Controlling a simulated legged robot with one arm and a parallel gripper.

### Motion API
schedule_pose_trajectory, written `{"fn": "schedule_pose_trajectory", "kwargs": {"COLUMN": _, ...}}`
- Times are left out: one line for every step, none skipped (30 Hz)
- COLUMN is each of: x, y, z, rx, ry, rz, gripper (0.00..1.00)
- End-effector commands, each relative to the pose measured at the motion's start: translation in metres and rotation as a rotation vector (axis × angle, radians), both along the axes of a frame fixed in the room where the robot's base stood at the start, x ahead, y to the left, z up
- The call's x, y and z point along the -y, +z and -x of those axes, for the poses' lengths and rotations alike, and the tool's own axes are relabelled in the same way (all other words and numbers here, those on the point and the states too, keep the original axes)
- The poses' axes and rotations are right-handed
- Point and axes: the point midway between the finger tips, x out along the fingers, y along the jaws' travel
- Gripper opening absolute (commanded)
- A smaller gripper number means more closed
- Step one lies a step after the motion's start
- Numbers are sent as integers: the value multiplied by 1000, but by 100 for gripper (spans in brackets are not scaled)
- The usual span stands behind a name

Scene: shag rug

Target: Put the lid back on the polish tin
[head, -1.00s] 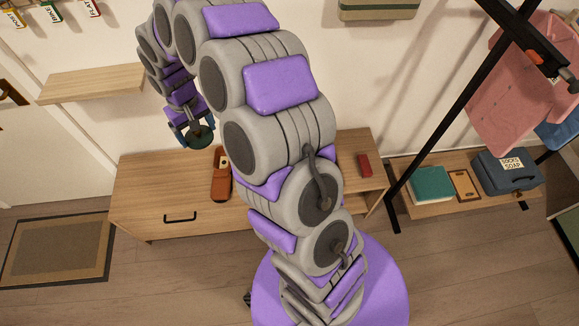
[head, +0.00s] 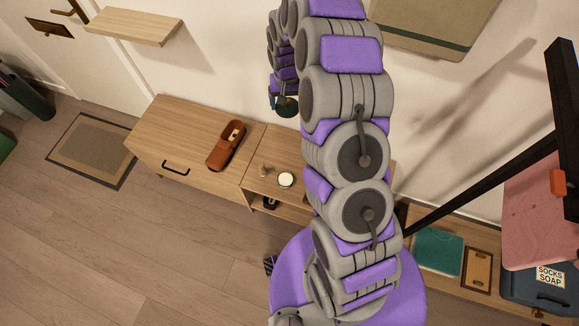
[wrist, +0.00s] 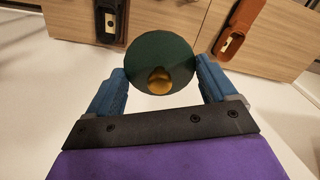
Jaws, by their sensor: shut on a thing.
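My gripper (wrist: 160,72) is shut on a round dark green lid (wrist: 150,48) with a gold emblem, its blue fingers at the lid's two sides. In the head view my gripper (head: 285,99) holds the lid (head: 288,110) above the back of the wooden cabinet, apart from its top. A small round tin (head: 286,180) with a pale face sits on the cabinet top, nearer the front than the lid in the picture. I take it for the open polish tin. The tin is not clearly seen in the wrist view.
The wooden cabinet (head: 190,122) carries an orange-brown case (head: 226,145) left of the tin and a small brown object (head: 264,170) close beside the tin. A wall shelf (head: 134,25) is at upper left. A black pole (head: 480,185) slants at right. My arm hides the cabinet's right end.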

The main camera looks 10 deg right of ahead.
Motion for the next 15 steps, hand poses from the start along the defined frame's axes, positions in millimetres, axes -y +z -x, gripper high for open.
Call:
{"fn": "schedule_pose_trajectory", "kwargs": {"x": 5, "y": -20, "z": -1, "rx": -12, "ry": -25, "rz": 1, "gripper": 56}}
{"fn": "schedule_pose_trajectory", "kwargs": {"x": 8, "y": -29, "z": -2, "rx": -11, "ry": -42, "rz": 1, "gripper": 56}}
{"fn": "schedule_pose_trajectory", "kwargs": {"x": 12, "y": -43, "z": -5, "rx": -9, "ry": -64, "rz": 0, "gripper": 56}}
{"fn": "schedule_pose_trajectory", "kwargs": {"x": 14, "y": -54, "z": -6, "rx": -10, "ry": -78, "rz": -1, "gripper": 56}}
{"fn": "schedule_pose_trajectory", "kwargs": {"x": 17, "y": -63, "z": -7, "rx": -9, "ry": -92, "rz": -2, "gripper": 56}}
{"fn": "schedule_pose_trajectory", "kwargs": {"x": 21, "y": -77, "z": -8, "rx": -10, "ry": -110, "rz": -3, "gripper": 56}}
{"fn": "schedule_pose_trajectory", "kwargs": {"x": 24, "y": -88, "z": -8, "rx": -11, "ry": -124, "rz": -4, "gripper": 56}}
{"fn": "schedule_pose_trajectory", "kwargs": {"x": 26, "y": -98, "z": -9, "rx": -8, "ry": -139, "rz": -6, "gripper": 56}}
{"fn": "schedule_pose_trajectory", "kwargs": {"x": 30, "y": -112, "z": -9, "rx": -7, "ry": -157, "rz": -9, "gripper": 56}}
{"fn": "schedule_pose_trajectory", "kwargs": {"x": 32, "y": -123, "z": -8, "rx": -9, "ry": -169, "rz": -10, "gripper": 56}}
{"fn": "schedule_pose_trajectory", "kwargs": {"x": 33, "y": -134, "z": -6, "rx": -11, "ry": -182, "rz": -12, "gripper": 56}}
{"fn": "schedule_pose_trajectory", "kwargs": {"x": 34, "y": -148, "z": -5, "rx": -10, "ry": -199, "rz": -12, "gripper": 56}}
{"fn": "schedule_pose_trajectory", "kwargs": {"x": 34, "y": -159, "z": -4, "rx": -10, "ry": -211, "rz": -13, "gripper": 56}}
{"fn": "schedule_pose_trajectory", "kwargs": {"x": 34, "y": -171, "z": -1, "rx": -11, "ry": -223, "rz": -14, "gripper": 56}}
{"fn": "schedule_pose_trajectory", "kwargs": {"x": 34, "y": -185, "z": 2, "rx": -12, "ry": -239, "rz": -15, "gripper": 56}}
